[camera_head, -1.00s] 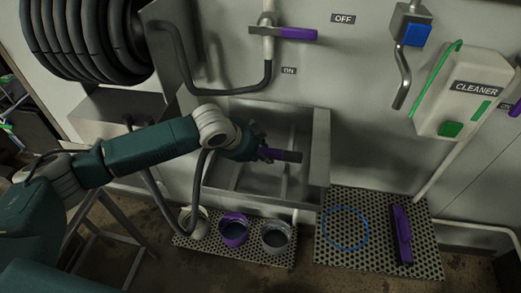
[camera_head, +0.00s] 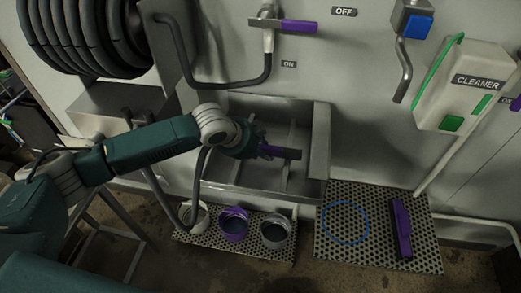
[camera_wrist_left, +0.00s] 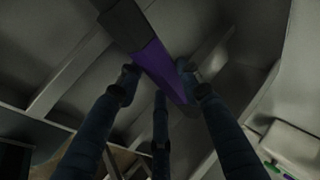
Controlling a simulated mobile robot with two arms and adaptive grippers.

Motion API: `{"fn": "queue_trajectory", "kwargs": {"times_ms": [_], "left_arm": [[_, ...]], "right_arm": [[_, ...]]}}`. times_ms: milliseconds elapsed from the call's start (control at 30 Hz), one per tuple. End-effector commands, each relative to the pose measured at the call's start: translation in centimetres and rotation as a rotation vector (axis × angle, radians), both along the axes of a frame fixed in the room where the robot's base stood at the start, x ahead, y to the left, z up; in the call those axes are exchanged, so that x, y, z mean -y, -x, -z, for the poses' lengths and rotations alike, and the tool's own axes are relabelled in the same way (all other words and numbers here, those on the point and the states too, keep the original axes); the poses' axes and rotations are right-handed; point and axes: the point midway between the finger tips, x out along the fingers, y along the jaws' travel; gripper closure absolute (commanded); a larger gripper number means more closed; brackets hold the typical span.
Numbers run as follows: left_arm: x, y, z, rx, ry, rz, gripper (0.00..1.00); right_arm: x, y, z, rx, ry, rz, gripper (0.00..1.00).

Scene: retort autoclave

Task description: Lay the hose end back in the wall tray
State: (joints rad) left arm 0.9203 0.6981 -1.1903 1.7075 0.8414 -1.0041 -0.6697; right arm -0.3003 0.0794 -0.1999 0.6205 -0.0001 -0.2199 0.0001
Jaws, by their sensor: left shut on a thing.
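The wall tray (camera_head: 320,150) is an open grey metal box on the wall with thin divider bars inside. My left gripper (camera_head: 260,147) is over the tray's opening, shut on the hose end (camera_head: 281,153). The hose end is a purple grip with a dark tip, pointing right. In the left wrist view, the hose end (camera_wrist_left: 158,66) runs between the fingers of my left gripper (camera_wrist_left: 160,80), above the tray bars. The dark hose (camera_head: 196,185) hangs in a loop left of the tray. I cannot tell whether the hose end touches the tray. My right gripper is not in view.
Several round pots, including a purple-rimmed one (camera_head: 234,224), stand on a perforated shelf below the tray. A second perforated shelf (camera_head: 375,255) holds a blue ring (camera_head: 345,223) and a purple-handled tool (camera_head: 401,228). A purple-handled valve (camera_head: 298,26) and a cleaner dispenser (camera_head: 465,85) are on the wall.

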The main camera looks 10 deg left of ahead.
Motion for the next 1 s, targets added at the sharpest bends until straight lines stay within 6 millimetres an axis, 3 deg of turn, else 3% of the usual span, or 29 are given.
{"fn": "queue_trajectory", "kwargs": {"times_ms": [300, 333, 433, 767, 1000], "left_arm": [[0.1, -0.1, 0.4, 0.003, 0.002, 0.0, 1.0], [0.1, -0.1, 0.3, 0.003, 0.002, 0.0, 0.6], [0.1, -0.1, 0.3, 0.003, 0.002, 0.0, 0.42], [-0.1, 0.1, 0.4, -0.001, -0.001, 0.0, 0.42], [-1.2, 1.7, -2.7, 0.004, 0.0, 0.0, 0.42]], "right_arm": [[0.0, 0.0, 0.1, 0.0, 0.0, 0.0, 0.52], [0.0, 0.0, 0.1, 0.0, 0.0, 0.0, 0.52], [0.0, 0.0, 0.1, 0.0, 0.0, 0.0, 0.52], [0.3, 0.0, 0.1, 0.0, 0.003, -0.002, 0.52], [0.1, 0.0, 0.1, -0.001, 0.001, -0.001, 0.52]]}}
